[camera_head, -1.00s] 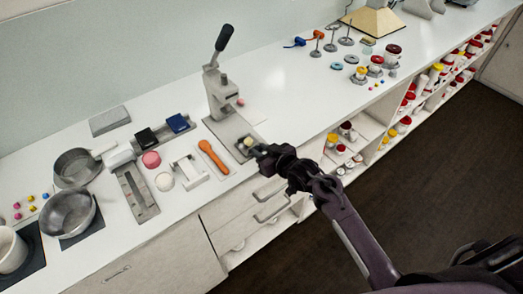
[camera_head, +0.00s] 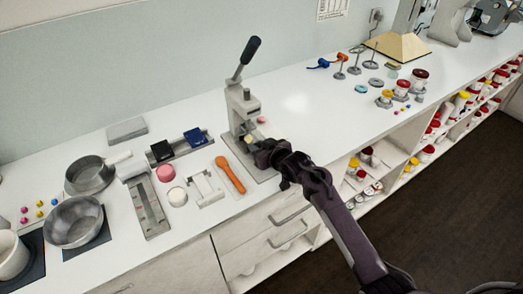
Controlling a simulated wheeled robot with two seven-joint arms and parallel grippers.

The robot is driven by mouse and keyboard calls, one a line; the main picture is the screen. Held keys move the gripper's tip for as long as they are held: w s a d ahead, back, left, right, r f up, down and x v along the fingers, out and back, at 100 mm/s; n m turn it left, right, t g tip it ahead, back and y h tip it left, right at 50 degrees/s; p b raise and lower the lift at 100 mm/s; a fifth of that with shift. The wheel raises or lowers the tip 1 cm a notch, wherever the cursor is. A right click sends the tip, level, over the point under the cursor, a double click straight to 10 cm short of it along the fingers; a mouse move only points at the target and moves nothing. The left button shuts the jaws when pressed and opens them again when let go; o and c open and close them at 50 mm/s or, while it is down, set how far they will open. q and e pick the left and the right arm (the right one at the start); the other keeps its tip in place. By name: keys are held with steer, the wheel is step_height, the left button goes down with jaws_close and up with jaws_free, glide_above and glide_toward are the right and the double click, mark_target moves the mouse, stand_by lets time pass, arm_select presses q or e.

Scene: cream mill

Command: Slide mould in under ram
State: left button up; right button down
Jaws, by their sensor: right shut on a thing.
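The hand press stands on the counter, with a grey column (camera_head: 242,108), a black-gripped lever (camera_head: 251,50) slanting up to the right, and a flat grey base (camera_head: 236,147). A small mould with a pale yellow top (camera_head: 248,140) is on the base, close to the front of the column. My right gripper (camera_head: 257,149) is shut on the mould from the front right and hides most of it. I cannot tell whether the mould is directly below the ram. My left gripper is not in view.
An orange-handled tool (camera_head: 230,175) and a white bracket (camera_head: 205,189) lie left of the press. Metal pans (camera_head: 74,222) stand farther left. Bare counter lies right of the press, with open shelves below.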

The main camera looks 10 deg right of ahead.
steer(key=c, duration=1.3)
jaws_free()
steer(key=shift+o, duration=0.2)
steer(key=shift+s+d+r, duration=0.1)
steer(key=shift+s, duration=0.2)
steer(key=shift+b+v, duration=0.6)
steer(key=shift+v, duration=2.95)
